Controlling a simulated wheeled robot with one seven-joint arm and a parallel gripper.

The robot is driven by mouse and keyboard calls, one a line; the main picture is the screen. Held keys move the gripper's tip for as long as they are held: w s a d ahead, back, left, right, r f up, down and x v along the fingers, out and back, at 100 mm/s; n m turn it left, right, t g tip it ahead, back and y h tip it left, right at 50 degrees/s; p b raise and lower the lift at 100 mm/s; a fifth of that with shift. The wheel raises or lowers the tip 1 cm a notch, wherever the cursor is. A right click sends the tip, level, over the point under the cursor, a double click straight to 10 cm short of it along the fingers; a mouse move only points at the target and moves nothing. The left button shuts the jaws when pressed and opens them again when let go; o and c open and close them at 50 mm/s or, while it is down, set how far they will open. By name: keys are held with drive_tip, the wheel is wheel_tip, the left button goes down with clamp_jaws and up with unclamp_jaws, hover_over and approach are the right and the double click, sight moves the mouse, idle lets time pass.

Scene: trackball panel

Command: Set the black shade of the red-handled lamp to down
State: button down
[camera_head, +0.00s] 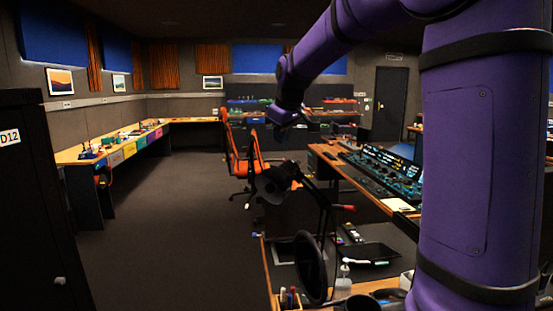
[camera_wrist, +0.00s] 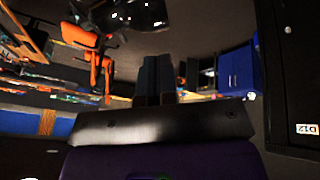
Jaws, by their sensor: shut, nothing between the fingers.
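The lamp's black shade (camera_head: 277,181) is at the centre of the head view, on a thin dark arm above the near desk. It looks tilted, with its opening toward the left; the exact angle is hard to tell. A red handle (camera_head: 344,208) sticks out to the right of the lamp's arm. My gripper (camera_head: 281,133) hangs above the shade, apart from it in the picture. In the wrist view its two dark fingers (camera_wrist: 157,78) are together and empty. A dark glossy shape at the top of the wrist view may be the lamp; I cannot be sure.
A round black disc (camera_head: 310,267) stands at the near desk, beside a pen holder (camera_head: 289,300) and a bottle (camera_head: 343,280). A mixing console (camera_head: 385,170) lies behind to the right. An orange chair (camera_head: 245,160) stands beyond the lamp. The floor (camera_head: 170,220) at left is clear.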

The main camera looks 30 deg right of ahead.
sight(272, 177)
drive_tip(key=x, duration=1.3)
drive_tip(key=shift+f, duration=0.25)
drive_tip(key=shift+a+f, duration=0.1)
drive_tip(key=shift+f, duration=0.05)
